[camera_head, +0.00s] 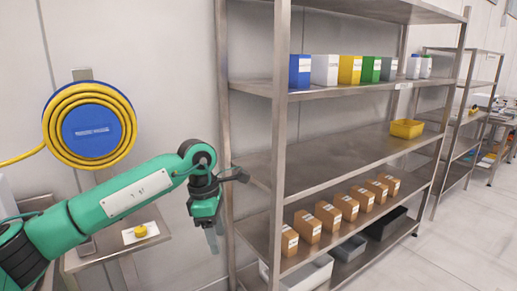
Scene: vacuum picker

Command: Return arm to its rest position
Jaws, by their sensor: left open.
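My left arm, green and black, comes in from the lower left. My left gripper (212,236) points down in front of the left end of the steel shelf rack (280,160). It is open, with nothing visible between its fingers. It hangs to the right of the small steel table (80,262), apart from the yellow item on it. My right gripper does not show.
A blue reel with yellow hose (90,126) hangs on the wall. A yellow item (140,231) lies on the small table. The rack holds coloured boxes (350,70), a yellow bin (407,128), brown boxes (327,215) and grey bins (308,273). Floor at right is clear.

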